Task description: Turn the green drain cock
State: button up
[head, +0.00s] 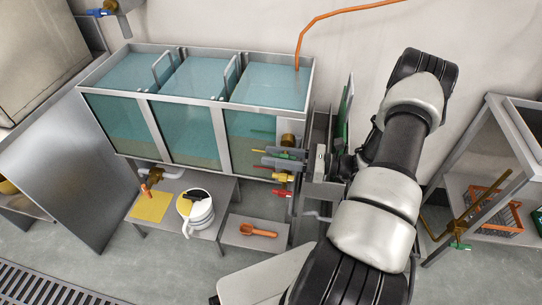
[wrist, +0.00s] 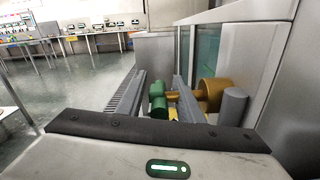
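A green cock handle (wrist: 158,105) sits between the two fingers of my gripper (wrist: 155,88) in the wrist view. The fingers are apart, with a narrow gap beside the handle, and do not look closed on it. The brass valve body (wrist: 212,92) is behind the right finger. In the head view my gripper (head: 272,157) reaches in from the right at the tank's front right corner. Only a little of the green handle (head: 287,155) shows there, partly hidden by the fingers. The brass body (head: 288,140) shows just above.
A yellow handle (head: 282,177) and a red handle (head: 281,192) are close below my gripper. The three-part tank (head: 225,100) stands left of it. A white bucket (head: 200,213) is on a low bench. Another green-handled cock (head: 460,246) is at far right, a blue one (head: 98,13) at top left.

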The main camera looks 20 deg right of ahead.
jog(key=shift+w+a, duration=0.35)
jog(key=shift+a, duration=0.1)
grip_shut()
